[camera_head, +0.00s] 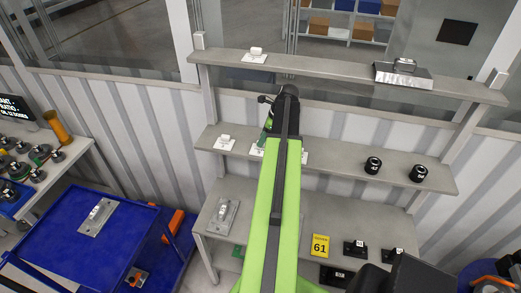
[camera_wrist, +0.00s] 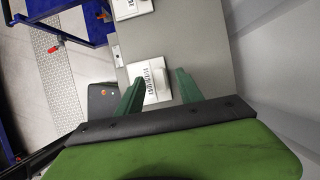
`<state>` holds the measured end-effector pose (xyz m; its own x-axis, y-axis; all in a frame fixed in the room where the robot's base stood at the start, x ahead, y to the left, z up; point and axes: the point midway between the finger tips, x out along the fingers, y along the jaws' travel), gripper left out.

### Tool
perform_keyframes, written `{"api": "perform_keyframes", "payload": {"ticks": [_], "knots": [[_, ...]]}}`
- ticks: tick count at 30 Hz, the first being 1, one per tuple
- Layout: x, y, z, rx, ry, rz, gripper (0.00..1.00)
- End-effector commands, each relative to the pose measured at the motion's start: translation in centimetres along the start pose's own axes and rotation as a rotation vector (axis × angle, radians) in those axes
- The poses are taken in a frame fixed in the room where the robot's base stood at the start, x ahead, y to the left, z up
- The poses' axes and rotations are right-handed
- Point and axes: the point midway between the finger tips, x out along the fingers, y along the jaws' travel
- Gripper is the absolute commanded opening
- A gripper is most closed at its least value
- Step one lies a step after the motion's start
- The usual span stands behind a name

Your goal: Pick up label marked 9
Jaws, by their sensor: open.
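My gripper (camera_wrist: 159,77) is open in the wrist view, its two green fingers apart. A white label (camera_wrist: 156,72) with a barcode lies on the grey shelf between and beyond the fingertips; I cannot tell whether they touch it. Another white label (camera_wrist: 132,6) is cut off at the top edge. In the head view, white labels stand on the middle shelf: one at left (camera_head: 224,143), one (camera_head: 256,151) partly behind my arm, and an edge of white (camera_head: 304,157) just right of it. No 9 is readable.
The middle shelf (camera_head: 340,165) also holds two black cylinders (camera_head: 373,165) (camera_head: 418,173). The upper shelf (camera_head: 320,66) holds a white label (camera_head: 255,54) and a metal part (camera_head: 403,72). A yellow 61 sign (camera_head: 320,245) is below. A blue cart (camera_head: 130,215) stands left.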

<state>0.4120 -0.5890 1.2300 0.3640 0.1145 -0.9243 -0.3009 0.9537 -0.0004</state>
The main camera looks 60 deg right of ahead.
Motion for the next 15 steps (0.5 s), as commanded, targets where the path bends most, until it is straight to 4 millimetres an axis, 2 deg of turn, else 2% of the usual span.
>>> {"api": "perform_keyframes", "payload": {"ticks": [1,9,15], "knots": [[1.63,0.00,-0.37,-0.001,0.000,0.000,0.44],[1.48,0.01,-0.09,-0.001,0.000,0.000,0.42],[1.47,0.03,-0.08,-0.001,0.000,0.000,0.16]]}}
